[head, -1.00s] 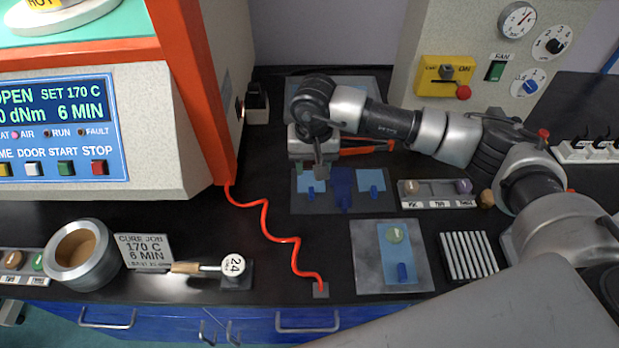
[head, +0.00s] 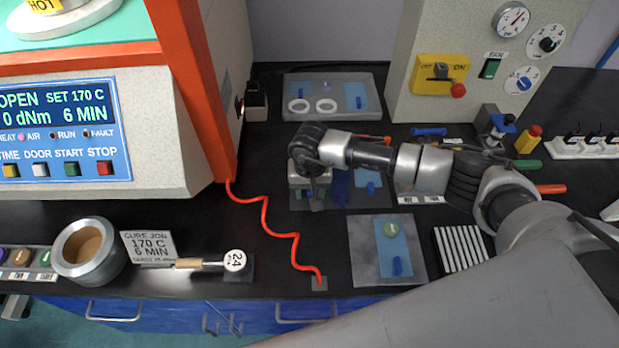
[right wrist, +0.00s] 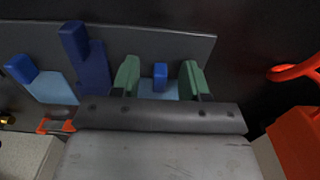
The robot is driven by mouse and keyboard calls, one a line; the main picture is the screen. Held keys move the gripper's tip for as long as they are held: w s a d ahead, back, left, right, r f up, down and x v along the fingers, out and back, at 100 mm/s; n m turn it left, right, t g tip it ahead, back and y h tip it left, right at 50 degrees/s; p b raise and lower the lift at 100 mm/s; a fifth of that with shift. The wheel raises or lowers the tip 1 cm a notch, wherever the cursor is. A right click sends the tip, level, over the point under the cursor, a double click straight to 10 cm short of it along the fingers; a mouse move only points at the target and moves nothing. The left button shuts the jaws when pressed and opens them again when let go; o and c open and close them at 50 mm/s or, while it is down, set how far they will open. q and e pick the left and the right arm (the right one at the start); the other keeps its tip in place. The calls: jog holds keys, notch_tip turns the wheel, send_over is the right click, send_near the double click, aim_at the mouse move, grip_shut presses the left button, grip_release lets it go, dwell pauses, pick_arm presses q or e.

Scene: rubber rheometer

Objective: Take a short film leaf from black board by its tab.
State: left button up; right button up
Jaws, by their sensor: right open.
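The black board (head: 368,203) lies on the dark bench and fills the upper part of the right wrist view (right wrist: 150,42). My right gripper (right wrist: 160,78) is open, with a green fingertip on each side of a blue tab (right wrist: 160,72). The tab stands on a short light-blue film leaf (right wrist: 158,91), whose lower part is hidden by the gripper body. I cannot tell whether the fingers touch the tab. In the head view my right gripper (head: 311,198) covers most of this leaf. A second short leaf (right wrist: 58,88) and a darker blue piece (right wrist: 92,68) are beside it.
A grey plate (head: 365,268) with a longer blue leaf and green disc lies nearer. A slatted block (head: 461,250) stands to its right. A grey tray (head: 345,82) with white rings lies behind. A red coiled cord (head: 266,220) and the instrument (head: 150,150) are on the left.

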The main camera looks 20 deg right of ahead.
jog(key=shift+c, duration=0.4)
grip_shut()
jog(key=shift+r, duration=0.1)
